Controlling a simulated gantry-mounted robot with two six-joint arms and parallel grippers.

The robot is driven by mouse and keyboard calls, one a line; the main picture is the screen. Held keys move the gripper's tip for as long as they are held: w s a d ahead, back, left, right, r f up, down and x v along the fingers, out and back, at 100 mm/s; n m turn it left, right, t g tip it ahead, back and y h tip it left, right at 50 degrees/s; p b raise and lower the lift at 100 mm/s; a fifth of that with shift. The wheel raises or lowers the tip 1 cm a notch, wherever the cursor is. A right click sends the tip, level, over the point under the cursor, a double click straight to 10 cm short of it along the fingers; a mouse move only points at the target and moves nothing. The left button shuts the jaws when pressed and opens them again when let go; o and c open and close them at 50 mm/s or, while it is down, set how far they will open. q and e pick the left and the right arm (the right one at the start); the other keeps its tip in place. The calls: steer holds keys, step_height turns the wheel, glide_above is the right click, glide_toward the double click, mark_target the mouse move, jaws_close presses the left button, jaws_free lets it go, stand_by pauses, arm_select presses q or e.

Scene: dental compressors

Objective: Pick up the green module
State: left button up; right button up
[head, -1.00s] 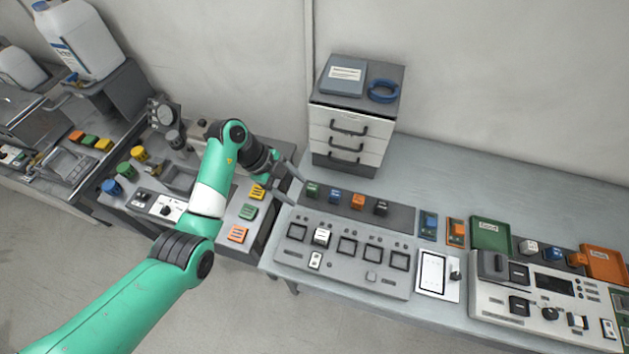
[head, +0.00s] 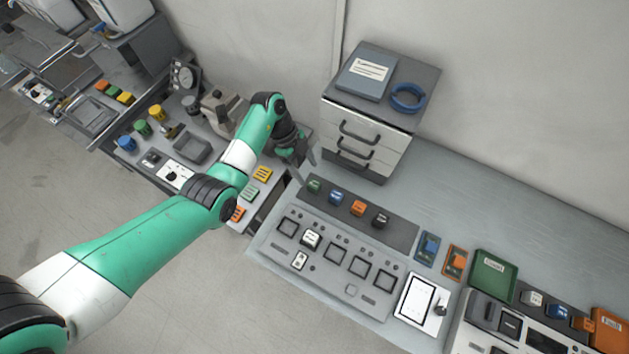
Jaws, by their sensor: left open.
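The green module (head: 314,185) is a small block at the left end of a dark strip behind the grey panel. In the same row are a blue module (head: 336,196), an orange module (head: 358,208) and a dark module (head: 380,219). My left gripper (head: 306,171) is open and empty, its fingers pointing down just behind and left of the green module. I cannot tell whether a finger touches it. My right gripper is not in view.
The grey panel (head: 345,290) has several square sockets, one holding a white module (head: 311,239). A drawer cabinet (head: 365,125) stands close behind the strip. A green tray (head: 492,272) lies to the right. The bench behind the strip is clear right of the cabinet.

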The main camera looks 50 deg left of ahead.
mark_target(314, 183)
arm_select(q)
steer(key=shift+d+b+x, duration=0.1)
steer(key=shift+b+x, duration=0.4)
steer(key=shift+x, duration=0.85)
steer(key=shift+d+b+x, duration=0.15)
steer(key=shift+b+x, duration=0.35)
steer(key=shift+x, duration=0.9)
steer(key=shift+s+a+r, duration=0.1)
steer(key=shift+s+r, duration=0.1)
jaws_close()
